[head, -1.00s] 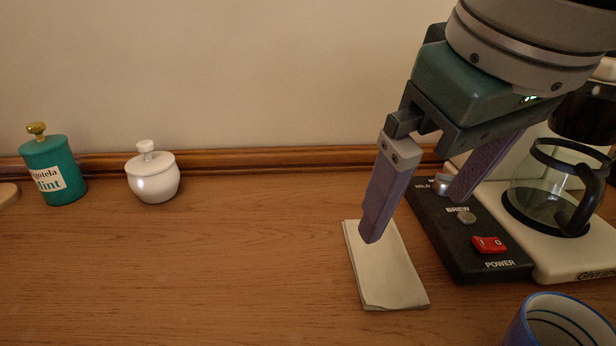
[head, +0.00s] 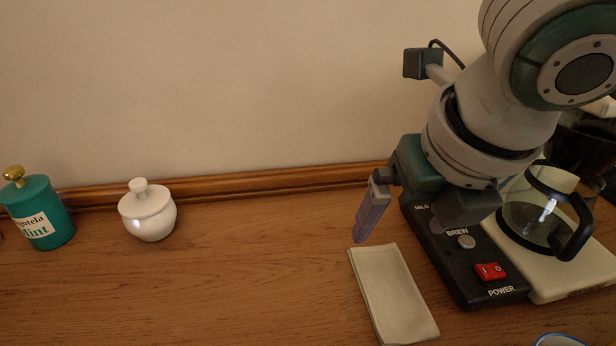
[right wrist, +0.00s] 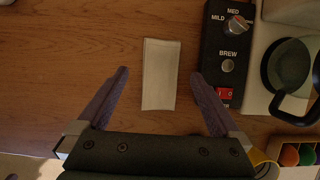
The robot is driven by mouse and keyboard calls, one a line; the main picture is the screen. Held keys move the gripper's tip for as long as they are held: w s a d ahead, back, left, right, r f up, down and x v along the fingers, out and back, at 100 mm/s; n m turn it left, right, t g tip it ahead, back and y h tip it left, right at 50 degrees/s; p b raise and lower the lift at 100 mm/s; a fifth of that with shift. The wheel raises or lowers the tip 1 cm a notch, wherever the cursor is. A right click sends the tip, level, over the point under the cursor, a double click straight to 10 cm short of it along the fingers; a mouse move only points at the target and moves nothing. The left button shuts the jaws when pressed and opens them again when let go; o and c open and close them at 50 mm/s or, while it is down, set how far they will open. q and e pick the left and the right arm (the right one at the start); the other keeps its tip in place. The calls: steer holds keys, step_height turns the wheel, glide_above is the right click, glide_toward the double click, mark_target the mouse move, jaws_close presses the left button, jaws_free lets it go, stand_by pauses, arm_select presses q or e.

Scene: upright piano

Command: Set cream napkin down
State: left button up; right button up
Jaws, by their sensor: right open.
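The cream napkin (head: 393,296), folded into a flat rectangle, lies on the wooden top in the head view, left of the coffee maker. It also lies flat in the right wrist view (right wrist: 160,75), beyond and between the fingertips. My right gripper (head: 402,232) is open and empty, behind the napkin's far end in the head view. In the right wrist view the open fingers (right wrist: 159,72) are spread wider than the napkin and do not visibly touch it. My left gripper is in neither view.
The coffee maker (head: 468,276) with its glass pot (head: 532,222) stands close right of the napkin. A white lidded pot (head: 148,213) and a green mint jar (head: 38,214) stand at the left. A cup rim (head: 560,341) shows at the bottom right. The wood left of the napkin is clear.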

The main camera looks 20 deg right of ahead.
mark_target(378, 253)
steer(key=b+x, duration=0.1)
steer(key=x, duration=0.3)
steer(key=shift+s, duration=0.1)
steer(key=x, duration=0.3)
steer(key=b+x, duration=0.1)
steer(key=x, duration=0.1)
steer(key=shift+w+d+r, duration=0.1)
steer(key=shift+w+d, duration=0.1)
steer(key=shift+w, duration=0.05)
steer(key=shift+w+f, duration=0.2)
steer(key=shift+f, duration=0.25)
steer(key=shift+f, duration=0.1)
steer(key=c, duration=1.2)
steer(key=shift+o, duration=0.2)
